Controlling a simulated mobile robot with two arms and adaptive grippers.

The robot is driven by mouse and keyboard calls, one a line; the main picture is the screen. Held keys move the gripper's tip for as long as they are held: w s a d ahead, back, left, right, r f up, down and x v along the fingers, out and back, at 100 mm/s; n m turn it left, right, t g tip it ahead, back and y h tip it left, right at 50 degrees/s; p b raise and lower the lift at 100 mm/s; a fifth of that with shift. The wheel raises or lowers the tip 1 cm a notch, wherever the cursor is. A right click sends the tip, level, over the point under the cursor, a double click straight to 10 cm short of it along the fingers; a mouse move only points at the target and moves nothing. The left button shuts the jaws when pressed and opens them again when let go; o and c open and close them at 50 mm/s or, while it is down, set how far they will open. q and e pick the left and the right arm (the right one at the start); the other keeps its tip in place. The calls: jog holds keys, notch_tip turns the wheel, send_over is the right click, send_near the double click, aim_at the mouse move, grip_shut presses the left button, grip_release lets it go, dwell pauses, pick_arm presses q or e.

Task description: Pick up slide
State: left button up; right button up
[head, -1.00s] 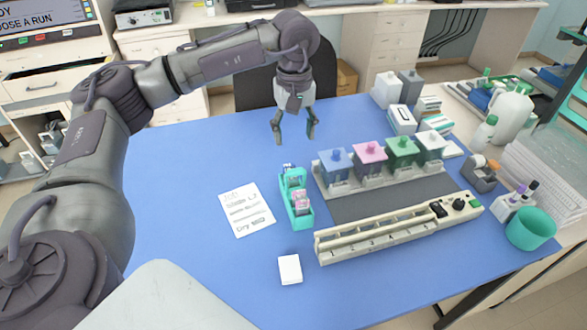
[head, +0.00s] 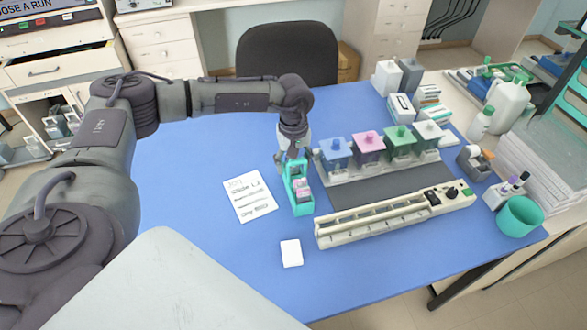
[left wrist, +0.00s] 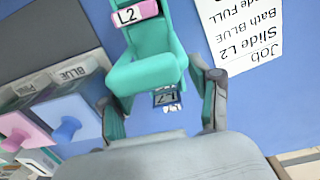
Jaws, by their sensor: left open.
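A teal slide holder (head: 302,208) stands on the blue table mat, left of the row of staining baths. In the left wrist view the holder (left wrist: 147,76) carries a slide with a pink label (left wrist: 135,13) reading L2. A second slide with a blue label (left wrist: 167,98), hard to read, shows at its near end. My left gripper (head: 291,164) is open at the far end of the holder, pointing down. In the left wrist view its fingers stand on either side of the blue-labelled end. Contact cannot be told. My right gripper is not in view.
A job card (head: 250,196) lies left of the holder; it reads Slide L2, Bath BLUE. Blue, pink, green and white baths stand in a rack (head: 350,178) close to the right. The left mat is clear.

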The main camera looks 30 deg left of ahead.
pick_arm(q)
jog(key=shift+f, duration=0.1)
grip_shut()
dwell(0.4)
